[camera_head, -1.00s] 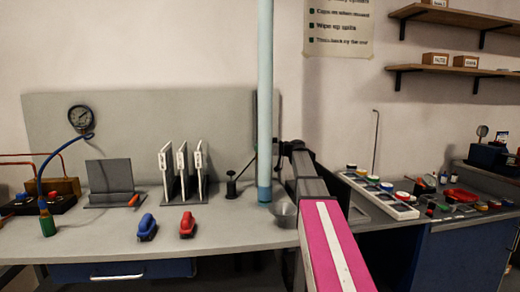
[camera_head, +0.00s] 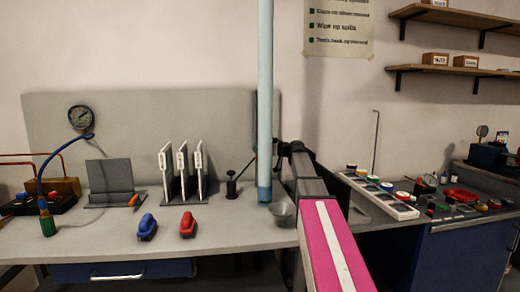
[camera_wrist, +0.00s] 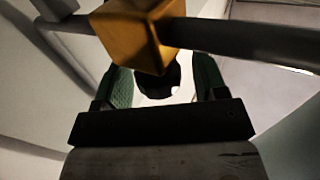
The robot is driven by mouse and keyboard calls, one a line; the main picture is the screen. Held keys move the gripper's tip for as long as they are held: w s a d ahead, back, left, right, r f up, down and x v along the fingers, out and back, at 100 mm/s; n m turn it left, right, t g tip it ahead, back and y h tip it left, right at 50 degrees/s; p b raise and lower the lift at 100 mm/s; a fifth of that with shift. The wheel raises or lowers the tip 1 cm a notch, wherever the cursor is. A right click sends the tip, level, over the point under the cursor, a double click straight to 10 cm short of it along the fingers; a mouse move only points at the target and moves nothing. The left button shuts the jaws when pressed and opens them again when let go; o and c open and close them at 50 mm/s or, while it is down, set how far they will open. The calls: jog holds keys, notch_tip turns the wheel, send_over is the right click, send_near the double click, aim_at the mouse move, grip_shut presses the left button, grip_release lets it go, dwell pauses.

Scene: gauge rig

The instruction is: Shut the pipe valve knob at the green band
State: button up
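In the wrist view a brass-coloured block (camera_wrist: 140,32) sits on a grey pipe (camera_wrist: 250,40) running across the top of the picture. A dark round knob (camera_wrist: 172,78) shows just below the block, between the fingers of my gripper (camera_wrist: 162,88). The green finger pads stand apart on either side of the knob, with a gap visible at each side. No green band can be made out at the valve. In the head view my arm reaches away past the light-blue upright tube (camera_head: 265,100); my gripper and the knob cannot be made out there.
A tray of small pots (camera_head: 380,193) lies right of my arm.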

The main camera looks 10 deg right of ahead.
jog(key=v, duration=1)
jog(key=shift+s+d, duration=0.2)
jog(key=shift+d, duration=0.15)
